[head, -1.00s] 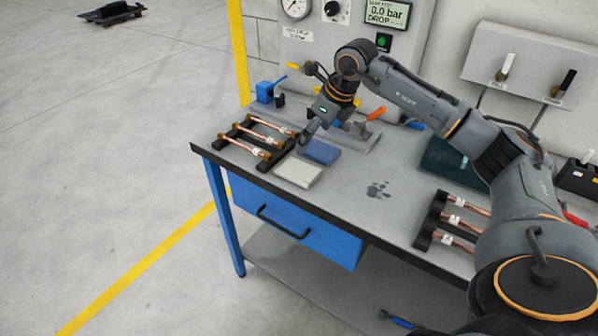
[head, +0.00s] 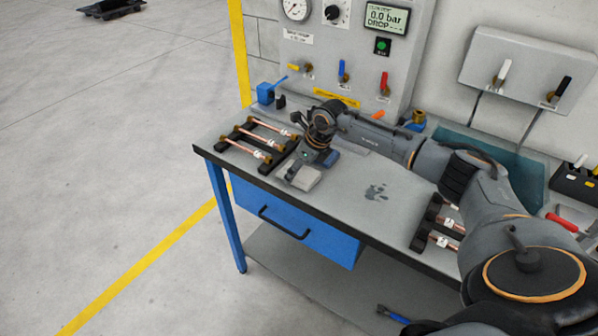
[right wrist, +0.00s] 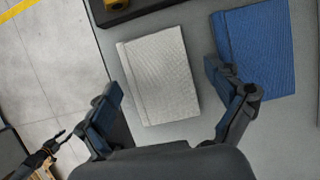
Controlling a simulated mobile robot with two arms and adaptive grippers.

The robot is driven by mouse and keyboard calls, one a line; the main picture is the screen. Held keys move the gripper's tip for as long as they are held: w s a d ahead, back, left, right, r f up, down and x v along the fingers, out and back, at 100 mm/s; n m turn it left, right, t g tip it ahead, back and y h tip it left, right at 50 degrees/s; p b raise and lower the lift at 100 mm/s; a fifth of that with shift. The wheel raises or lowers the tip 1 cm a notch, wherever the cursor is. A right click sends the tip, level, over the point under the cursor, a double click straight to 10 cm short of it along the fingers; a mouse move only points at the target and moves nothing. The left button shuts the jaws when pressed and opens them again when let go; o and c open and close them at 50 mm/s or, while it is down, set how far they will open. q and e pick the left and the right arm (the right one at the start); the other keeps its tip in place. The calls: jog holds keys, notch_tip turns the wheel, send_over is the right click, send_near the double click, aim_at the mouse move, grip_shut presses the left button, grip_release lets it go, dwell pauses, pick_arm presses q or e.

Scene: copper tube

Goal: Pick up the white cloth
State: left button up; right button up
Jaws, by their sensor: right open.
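The white cloth (head: 301,177) lies folded flat near the front edge of the bench, partly covered by my right gripper in the head view. In the right wrist view the white cloth (right wrist: 160,76) lies ahead and between the two fingers. My right gripper (head: 296,172) is open and empty above the cloth; its fingers spread wide in the right wrist view (right wrist: 168,100). A folded blue cloth (right wrist: 254,50) lies just to the right of the white one, close to the right finger. My left gripper does not show in the head view.
A black rack (head: 238,147) with copper tubes stands left of the cloths, close to them. A second rack (head: 428,222) with copper tubes is at the right. The bench surface (head: 345,205) between is clear apart from a dark stain. A test panel stands behind.

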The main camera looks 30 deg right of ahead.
jog(key=shift+f+b, duration=0.25)
jog(key=shift+b, duration=0.1)
dwell(0.4)
jog(key=c, duration=1.1)
